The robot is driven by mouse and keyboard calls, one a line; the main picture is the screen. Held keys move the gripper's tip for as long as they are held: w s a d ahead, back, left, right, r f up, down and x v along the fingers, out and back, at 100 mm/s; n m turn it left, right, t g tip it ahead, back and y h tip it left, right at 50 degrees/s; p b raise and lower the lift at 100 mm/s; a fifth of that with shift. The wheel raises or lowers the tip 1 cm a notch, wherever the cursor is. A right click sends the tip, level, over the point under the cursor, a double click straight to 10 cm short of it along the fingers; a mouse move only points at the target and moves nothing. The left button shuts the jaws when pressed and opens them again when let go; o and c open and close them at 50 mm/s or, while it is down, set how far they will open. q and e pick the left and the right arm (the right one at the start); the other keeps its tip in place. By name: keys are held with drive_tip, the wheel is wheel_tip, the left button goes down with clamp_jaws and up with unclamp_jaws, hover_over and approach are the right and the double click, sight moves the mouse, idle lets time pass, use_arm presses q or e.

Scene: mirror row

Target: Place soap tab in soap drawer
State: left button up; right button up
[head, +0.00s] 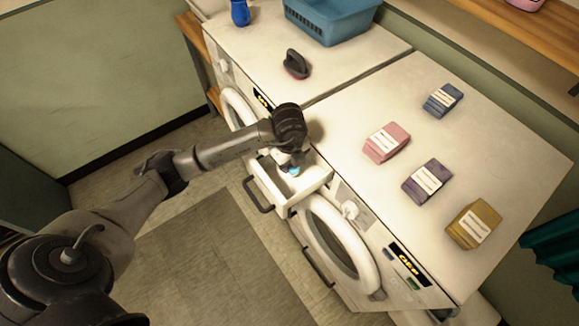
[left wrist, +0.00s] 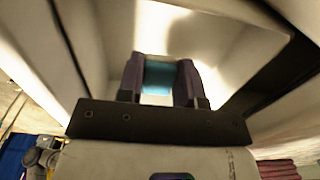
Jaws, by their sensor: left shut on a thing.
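The soap tab (left wrist: 158,76), blue and white, sits between the two fingers of my left gripper (left wrist: 160,84) in the left wrist view. In the head view a small blue part of the tab (head: 294,171) shows below my left gripper (head: 291,163). The gripper is shut on the tab. The soap drawer (head: 262,178) is a white open tray pulled out from the washer front. The gripper and tab are at the drawer's opening, with its pale walls around them in the wrist view. Whether the tab touches the drawer floor I cannot tell. My right gripper is not in view.
Several labelled packs, such as the pink one (head: 386,143) and the yellow one (head: 474,225), lie on the near machine's top. An iron-like dark object (head: 297,64) and a blue basket (head: 331,18) are on the other machine. A round washer door (head: 337,246) is below the drawer.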

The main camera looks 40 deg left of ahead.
use_arm(q)
drive_tip(key=shift+f+p, duration=0.3)
drive_tip(key=shift+f, duration=1.4)
drive_tip(key=shift+f, duration=0.2)
drive_tip(key=o, duration=0.9)
drive_tip(key=shift+r, duration=0.1)
wheel_tip(320, 180, up, 12)
drive_tip(key=shift+r+b, duration=0.1)
drive_tip(key=shift+b, duration=0.45)
drive_tip(key=shift+d, duration=0.1)
